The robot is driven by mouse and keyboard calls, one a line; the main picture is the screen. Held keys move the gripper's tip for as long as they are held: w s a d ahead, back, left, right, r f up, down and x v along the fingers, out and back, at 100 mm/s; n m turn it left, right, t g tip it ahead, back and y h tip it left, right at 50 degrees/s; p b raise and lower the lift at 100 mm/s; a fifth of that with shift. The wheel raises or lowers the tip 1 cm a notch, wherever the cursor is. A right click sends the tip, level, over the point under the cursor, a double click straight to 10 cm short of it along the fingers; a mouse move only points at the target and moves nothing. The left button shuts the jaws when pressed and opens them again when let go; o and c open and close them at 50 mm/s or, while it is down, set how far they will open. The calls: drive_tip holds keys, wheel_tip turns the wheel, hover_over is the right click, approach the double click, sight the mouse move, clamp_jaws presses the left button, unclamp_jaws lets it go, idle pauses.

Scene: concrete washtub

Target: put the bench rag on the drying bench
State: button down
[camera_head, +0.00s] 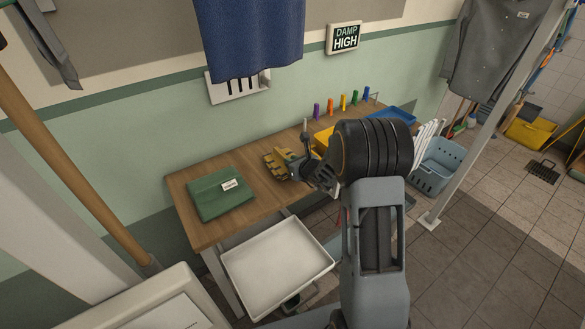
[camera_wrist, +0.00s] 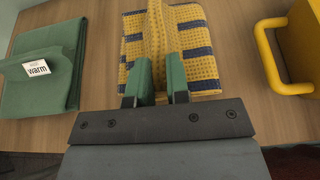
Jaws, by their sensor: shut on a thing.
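A yellow waffle-weave rag with blue bands, which I take as the bench rag (camera_head: 272,163), is at the wooden drying bench (camera_head: 258,178). In the wrist view the rag (camera_wrist: 200,53) is spread out flat with a raised fold in its middle. My gripper (camera_head: 296,170) is over the bench, its green-padded fingers shut on that fold; the gripper also shows in the wrist view (camera_wrist: 158,76). The rag looks to be lying on the wood, though its underside is hidden. My arm hides part of the bench to the right.
A folded green cloth (camera_head: 222,194) with a "warm" label (camera_wrist: 38,69) lies left of the rag. A yellow-handled thing (camera_wrist: 290,55) stands to the right. A blue tray (camera_head: 396,114) and several coloured pegs (camera_head: 343,102) are farther along. A white tray (camera_head: 277,263) is below the front edge.

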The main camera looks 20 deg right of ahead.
drive_tip(key=shift+f, duration=1.15)
drive_tip(key=shift+f, duration=0.25)
drive_tip(key=c, duration=1.1)
unclamp_jaws()
drive_tip(key=shift+r, duration=0.1)
